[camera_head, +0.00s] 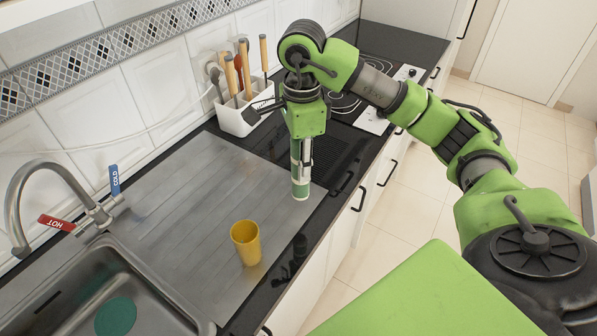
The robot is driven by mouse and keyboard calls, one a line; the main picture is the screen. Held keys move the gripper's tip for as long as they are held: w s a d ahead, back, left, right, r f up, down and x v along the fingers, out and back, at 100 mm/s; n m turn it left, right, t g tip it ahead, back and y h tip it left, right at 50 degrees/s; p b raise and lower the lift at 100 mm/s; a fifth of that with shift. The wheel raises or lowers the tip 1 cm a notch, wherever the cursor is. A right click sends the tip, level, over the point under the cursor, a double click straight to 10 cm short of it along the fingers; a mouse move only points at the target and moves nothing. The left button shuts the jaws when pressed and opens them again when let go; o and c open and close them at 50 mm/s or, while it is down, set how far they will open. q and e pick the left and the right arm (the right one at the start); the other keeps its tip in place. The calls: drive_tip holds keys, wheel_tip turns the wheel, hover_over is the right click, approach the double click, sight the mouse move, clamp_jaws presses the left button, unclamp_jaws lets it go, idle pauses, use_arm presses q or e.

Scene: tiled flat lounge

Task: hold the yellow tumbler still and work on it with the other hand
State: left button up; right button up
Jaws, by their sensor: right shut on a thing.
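The yellow tumbler (246,243) stands upright on the grey metal drainboard, near the front edge of the counter. Nothing touches it. My right gripper (302,158) points down over the front right corner of the drainboard, behind and to the right of the tumbler. It is shut on a slim green and white object (300,189), held upright. I cannot tell whether its lower end touches the surface. My left gripper is out of view.
A sink (60,310) with a tap (30,190) lies at the left. A white utensil holder (240,118) stands against the tiled wall, with the stove (385,75) beyond my arm. The drainboard (170,215) is clear around the tumbler.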

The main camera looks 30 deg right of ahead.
drive_tip(key=s+a+r, duration=0.3)
drive_tip(key=s, duration=0.4)
drive_tip(key=shift+a+r+b, duration=0.15)
drive_tip(key=shift+a+b, duration=0.15)
drive_tip(key=shift+a, duration=0.1)
